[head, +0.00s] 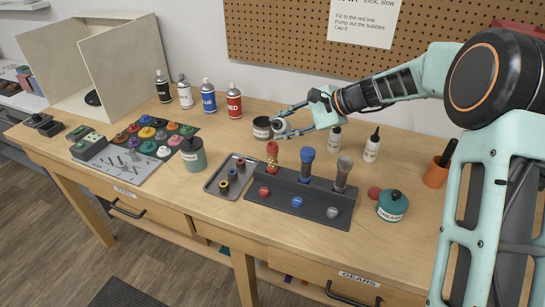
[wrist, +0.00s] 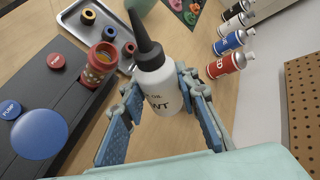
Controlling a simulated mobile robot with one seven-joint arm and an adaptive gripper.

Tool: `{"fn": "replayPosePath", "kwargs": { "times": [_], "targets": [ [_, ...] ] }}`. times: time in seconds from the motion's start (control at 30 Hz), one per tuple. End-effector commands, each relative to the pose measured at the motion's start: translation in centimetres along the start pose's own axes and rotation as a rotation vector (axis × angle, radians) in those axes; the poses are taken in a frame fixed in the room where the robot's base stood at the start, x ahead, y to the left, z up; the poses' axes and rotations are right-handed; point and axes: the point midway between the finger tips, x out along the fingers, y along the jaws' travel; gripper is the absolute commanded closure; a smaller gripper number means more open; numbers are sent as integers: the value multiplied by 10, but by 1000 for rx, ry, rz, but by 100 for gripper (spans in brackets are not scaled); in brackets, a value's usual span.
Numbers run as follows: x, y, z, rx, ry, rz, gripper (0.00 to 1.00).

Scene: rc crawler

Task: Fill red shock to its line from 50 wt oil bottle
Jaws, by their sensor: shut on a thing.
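My gripper (head: 284,122) is shut on a white oil bottle with a black pointed nozzle, whose body (wrist: 160,88) sits between the blue finger pads in the wrist view. Its label reads "OIL" and "WT"; the number is hidden. The bottle is a small white shape (head: 280,127) in the head view, and I cannot tell its tilt there. The red shock (head: 272,156) stands upright in the left place of the dark stand, just in front of the gripper. In the wrist view the red shock (wrist: 98,66) has an open top, left of the bottle and apart from it. Its line is not clear.
The dark stand (head: 285,216) also holds a blue shock (head: 306,163) and a grey shock (head: 343,174). A tray (head: 213,185) with small parts lies to its left. Two white bottles (head: 371,149) (head: 334,140) stand behind. A dark round container (head: 262,128) is beside my gripper.

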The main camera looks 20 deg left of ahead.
Motion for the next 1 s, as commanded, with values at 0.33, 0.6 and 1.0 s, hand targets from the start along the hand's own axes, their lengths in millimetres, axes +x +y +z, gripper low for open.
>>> {"fn": "replayPosePath", "kwargs": {
  "times": [0.33,0.6,1.0],
  "targets": [
    [-6,-3,11,121,-71,50,98],
    [-8,-1,19,226,-133,94,98],
    [-7,4,23,308,-182,128,98]
  ]
}}
